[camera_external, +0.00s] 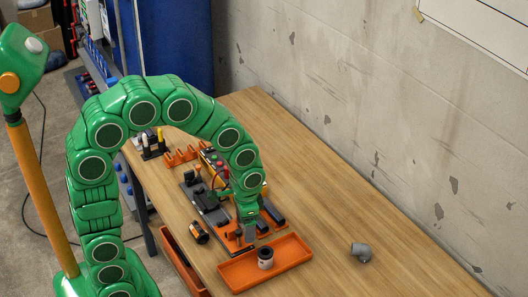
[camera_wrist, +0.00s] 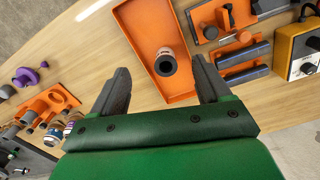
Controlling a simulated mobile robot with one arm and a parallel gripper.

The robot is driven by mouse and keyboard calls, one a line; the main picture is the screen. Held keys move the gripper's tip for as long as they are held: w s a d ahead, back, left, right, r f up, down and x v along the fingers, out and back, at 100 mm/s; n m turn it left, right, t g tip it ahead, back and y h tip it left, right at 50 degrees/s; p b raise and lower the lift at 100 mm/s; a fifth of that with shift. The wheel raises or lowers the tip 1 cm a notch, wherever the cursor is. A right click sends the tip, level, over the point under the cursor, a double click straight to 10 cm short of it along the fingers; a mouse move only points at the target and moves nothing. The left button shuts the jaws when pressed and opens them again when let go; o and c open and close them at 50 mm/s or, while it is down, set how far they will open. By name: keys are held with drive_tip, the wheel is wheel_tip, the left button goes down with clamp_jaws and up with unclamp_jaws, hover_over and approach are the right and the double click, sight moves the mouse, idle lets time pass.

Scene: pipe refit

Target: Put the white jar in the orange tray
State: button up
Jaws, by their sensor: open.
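The white jar (camera_external: 265,257) stands inside the orange tray (camera_external: 238,279), near the tray's side closest to my arm. In the wrist view the jar (camera_wrist: 164,62) has a dark round top and a pale side, and it sits in the end of the tray (camera_wrist: 143,22) nearest my gripper. My gripper (camera_external: 247,232) is beside the tray in the external view. In the wrist view my gripper (camera_wrist: 163,80) has its two dark fingers spread wide, with the jar beyond and between them. Nothing is visibly gripped.
A tool board (camera_external: 205,205) with dark and orange parts lies next to the tray. A small dark-and-orange cylinder (camera_external: 199,232) lies on the table. A grey pipe elbow (camera_external: 361,252) sits to the right, with bare wood around it. An orange bin (camera_external: 184,262) is at the table's edge.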

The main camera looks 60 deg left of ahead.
drive_tip(key=s+a+r+n, duration=0.1)
drive_tip(key=s+r, duration=0.2)
drive_tip(key=s, duration=0.4)
drive_tip(key=s+r+n+g, duration=0.1)
drive_tip(key=s+r, duration=0.3)
drive_tip(key=s, duration=0.4)
drive_tip(key=s+a+r, duration=0.1)
drive_tip(key=s+r, duration=0.3)
drive_tip(key=s, duration=0.4)
drive_tip(key=shift+s+a+n, duration=0.2)
drive_tip(key=shift+a+n, duration=0.15)
drive_tip(key=shift+n, duration=0.05)
drive_tip(key=shift+f, duration=0.1)
